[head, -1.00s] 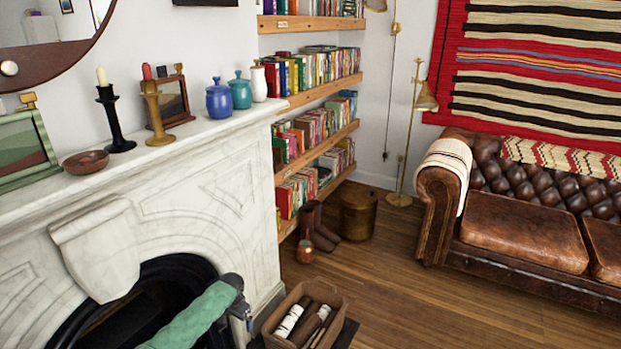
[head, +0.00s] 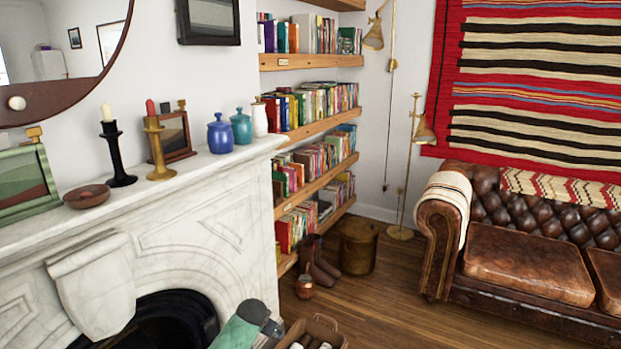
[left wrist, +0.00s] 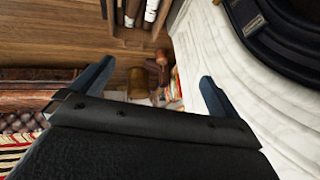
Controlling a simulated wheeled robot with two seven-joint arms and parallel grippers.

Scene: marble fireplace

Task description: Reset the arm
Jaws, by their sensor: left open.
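My left arm, with a green sleeve and a dark grey joint, comes in at the bottom of the head view, in front of the fireplace. Its fingertips are not clear there. In the left wrist view my left gripper (left wrist: 155,82) is open, its two dark blue-grey fingers wide apart with nothing between them held. Floor, a brass bin (left wrist: 137,80) and a copper jug (left wrist: 162,58) show beyond the gap. My right gripper is in neither view.
The white marble fireplace (head: 190,230) stands close on the left, with candlesticks and jars on its mantel. A log basket (head: 325,328) is on the floor beside my left arm. A leather sofa (head: 525,262) stands at the right. Wooden floor (head: 400,305) between is clear.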

